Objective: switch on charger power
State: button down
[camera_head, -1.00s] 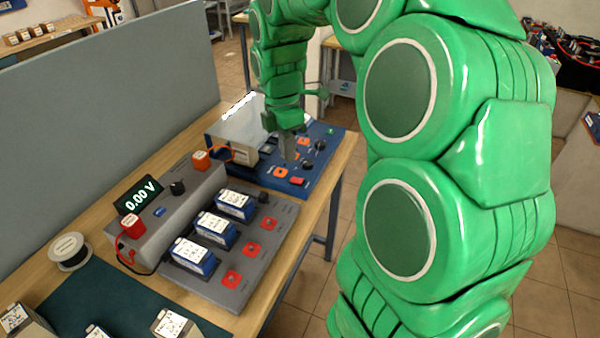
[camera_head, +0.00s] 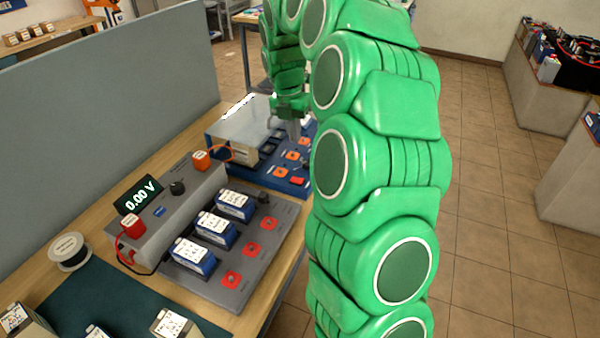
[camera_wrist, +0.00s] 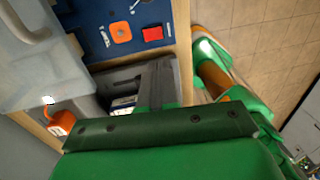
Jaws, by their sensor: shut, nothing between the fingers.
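The charger is a blue panel unit (camera_head: 262,180) at the far end of the bench, with a translucent cover on its left part. On its panel are orange square pieces (camera_head: 280,171), dark knobs and a red switch-like piece (camera_head: 297,181) near the front edge. The red piece also shows in the wrist view (camera_wrist: 152,33), beside an orange square (camera_wrist: 120,31). I cannot tell its position, on or off. My gripper (camera_head: 293,130) is shut and empty, above the panel behind the red piece. My arm hides the panel's right part. In the wrist view the gripper fingers (camera_wrist: 160,82) point upward in the picture.
A grey battery tester (camera_head: 180,205) reading 0.00 V and a grey tray (camera_head: 210,285) with several batteries stand nearer on the bench. A grey partition (camera_head: 110,90) borders the left. An orange connector (camera_head: 201,160) with a cable sits between tester and charger. Floor is clear at right.

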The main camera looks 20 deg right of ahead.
aim_at(300, 180)
jog(key=shift+f, duration=0.1)
jog(key=f, duration=0.4)
jog(key=s+f, duration=0.1)
jog(key=f, duration=0.3)
jog(key=d+f, duration=0.1)
jog(key=f, duration=0.4)
jog(key=shift+s+f, duration=0.1)
jog(key=shift+s, duration=0.05)
jog(key=shift+f, duration=0.25)
jog(key=shift+d+f, duration=0.15)
dwell(0.5)
jog(key=shift+w+a+r, duration=0.25)
jog(key=shift+w+a, duration=0.25)
jog(key=shift+a, duration=0.05)
notch_tip(300, 180, up, 14)
jog(key=s+d, duration=0.1)
dwell(0.6)
